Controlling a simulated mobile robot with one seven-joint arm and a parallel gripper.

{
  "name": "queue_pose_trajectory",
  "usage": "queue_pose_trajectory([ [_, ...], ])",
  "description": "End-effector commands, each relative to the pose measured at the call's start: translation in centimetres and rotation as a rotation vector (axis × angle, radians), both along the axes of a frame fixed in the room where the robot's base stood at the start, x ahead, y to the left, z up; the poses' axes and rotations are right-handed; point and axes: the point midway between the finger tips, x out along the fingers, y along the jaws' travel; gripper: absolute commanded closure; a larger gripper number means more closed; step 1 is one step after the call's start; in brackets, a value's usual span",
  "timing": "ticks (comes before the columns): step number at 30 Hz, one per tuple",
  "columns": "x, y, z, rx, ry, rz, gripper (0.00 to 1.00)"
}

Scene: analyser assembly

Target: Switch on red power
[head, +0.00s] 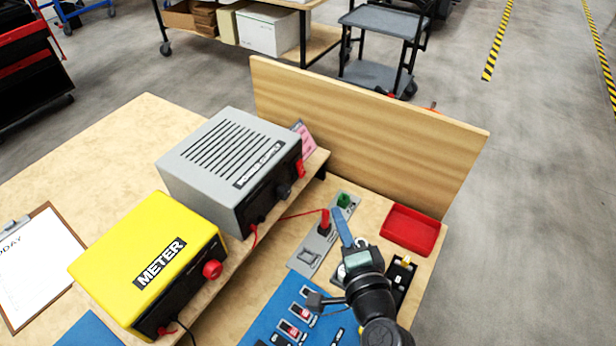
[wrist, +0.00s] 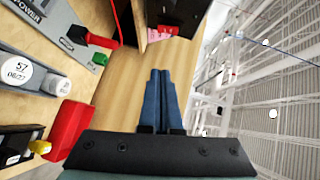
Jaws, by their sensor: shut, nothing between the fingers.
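The grey power supply box (head: 225,165) stands on a raised wooden shelf in the head view. A red switch (head: 300,169) sits on its black front panel, which also has dark knobs; the red switch appears near the top of the wrist view (wrist: 165,30). I cannot tell whether it is on or off. A red plug-like piece (head: 324,222) stands on a grey strip (head: 313,246) marked POWER in the wrist view, beside a green piece (head: 344,200). My gripper (head: 338,213) is shut and empty, its blue fingers close by the red piece in the head view; contact is unclear.
A yellow meter (head: 150,262) stands left of the supply. A red tray (head: 411,230) lies right of my gripper. An upright wooden board (head: 365,135) closes the back of the bench. A blue mat (head: 275,325) with switches lies in front. A red wire runs near the supply.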

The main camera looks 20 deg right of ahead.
Motion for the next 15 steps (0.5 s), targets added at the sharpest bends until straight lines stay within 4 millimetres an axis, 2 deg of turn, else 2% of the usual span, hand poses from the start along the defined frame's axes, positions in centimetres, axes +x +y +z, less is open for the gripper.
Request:
queue_pose_trajectory([
  [7,1.2,-0.1,-0.1,-0.002,-0.001,0.003,1.0],
  [15,5.8,-0.7,-0.7,-0.003,-0.002,0.003,1.0],
])
